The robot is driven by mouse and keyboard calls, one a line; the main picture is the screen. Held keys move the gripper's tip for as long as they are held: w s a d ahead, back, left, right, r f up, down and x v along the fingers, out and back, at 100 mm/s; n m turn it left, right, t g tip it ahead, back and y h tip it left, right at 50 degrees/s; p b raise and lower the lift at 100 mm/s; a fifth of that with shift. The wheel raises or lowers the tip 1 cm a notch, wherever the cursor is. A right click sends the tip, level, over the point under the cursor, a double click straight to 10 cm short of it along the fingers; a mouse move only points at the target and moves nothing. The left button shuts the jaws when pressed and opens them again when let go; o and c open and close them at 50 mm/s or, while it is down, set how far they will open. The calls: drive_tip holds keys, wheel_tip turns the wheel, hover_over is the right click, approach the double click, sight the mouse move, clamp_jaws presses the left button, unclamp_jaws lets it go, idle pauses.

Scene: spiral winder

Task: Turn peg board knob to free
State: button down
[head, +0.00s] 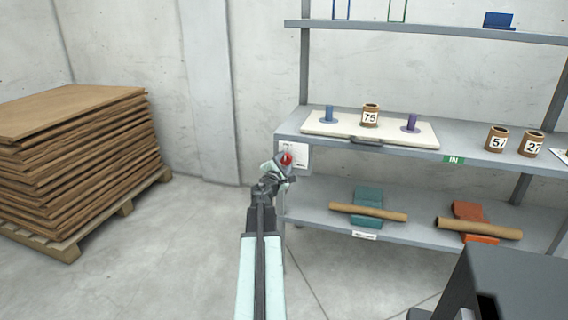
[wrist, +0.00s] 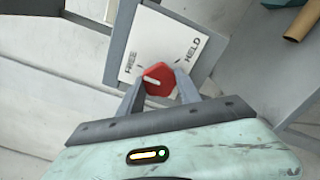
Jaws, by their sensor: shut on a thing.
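The red knob (wrist: 158,80) sits on a white label plate (wrist: 165,42) marked FREE on the left and HELD on the right in the wrist view. A short white line on the knob lies nearly sideways, tipped slightly. My gripper (wrist: 161,84) has a finger on each side of the knob and is shut on it. In the head view the knob (head: 287,159) is at the left end of the shelf edge, partly hidden by my gripper (head: 284,168). The pale peg board (head: 340,129) lies on that shelf with a blue peg, a purple peg and a tube marked 75.
The lower shelf (head: 400,228) holds two long rolls on teal and orange supports. A pallet of brown sheets (head: 80,165) stands left. Floor between is clear.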

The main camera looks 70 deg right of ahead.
drive_tip(key=shift+s, duration=0.1)
idle(0.4)
drive_tip(key=c, duration=0.8)
unclamp_jaws()
drive_tip(key=shift+c, duration=0.2)
drive_tip(key=a, duration=0.7)
drive_tip(key=shift+s+a, duration=0.2)
drive_tip(key=shift+a, duration=0.15)
drive_tip(key=shift+w, duration=0.1)
